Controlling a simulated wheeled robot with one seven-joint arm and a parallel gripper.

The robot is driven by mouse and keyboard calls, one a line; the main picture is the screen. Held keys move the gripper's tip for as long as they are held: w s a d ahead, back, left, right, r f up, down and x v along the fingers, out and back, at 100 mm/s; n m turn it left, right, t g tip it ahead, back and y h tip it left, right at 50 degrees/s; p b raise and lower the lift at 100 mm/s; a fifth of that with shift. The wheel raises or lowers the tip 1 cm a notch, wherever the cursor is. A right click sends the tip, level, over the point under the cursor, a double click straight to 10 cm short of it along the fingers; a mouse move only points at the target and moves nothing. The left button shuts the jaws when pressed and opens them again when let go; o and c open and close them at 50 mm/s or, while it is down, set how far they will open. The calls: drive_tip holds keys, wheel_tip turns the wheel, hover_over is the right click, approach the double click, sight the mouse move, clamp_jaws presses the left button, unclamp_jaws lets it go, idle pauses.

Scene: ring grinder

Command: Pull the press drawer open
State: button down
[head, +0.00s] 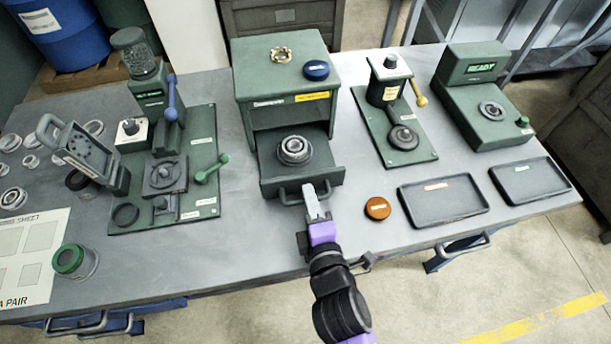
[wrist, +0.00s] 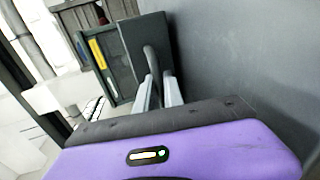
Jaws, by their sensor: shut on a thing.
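The press (head: 284,75) is a dark green box in the middle of the bench in the head view. Its drawer (head: 321,160) stands out toward me, with a round metal ringed part (head: 294,150) sitting in it. The drawer has a bar handle (head: 291,197) on its front. My gripper (head: 309,191) is at the right part of this handle. In the wrist view its two grey fingers (wrist: 159,92) are shut around the handle (wrist: 151,60). The inside of the press behind the drawer is dark.
A grinder stand (head: 165,150) is to the left and another small stand (head: 395,125) to the right. An orange puck (head: 377,208) and a dark tray (head: 443,199) lie right of my gripper. The bench (head: 225,245) is clear left of my arm.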

drive_tip(key=shift+v, duration=0.8)
drive_tip(key=shift+f, duration=0.2)
drive_tip(key=c, duration=1.5)
unclamp_jaws()
drive_tip(key=shift+o, duration=0.2)
drive_tip(key=b+v, duration=0.1)
drive_tip(key=v, duration=0.5)
drive_tip(key=shift+s, duration=0.15)
drive_tip(key=shift+v, duration=0.8)
drive_tip(key=shift+d, duration=0.1)
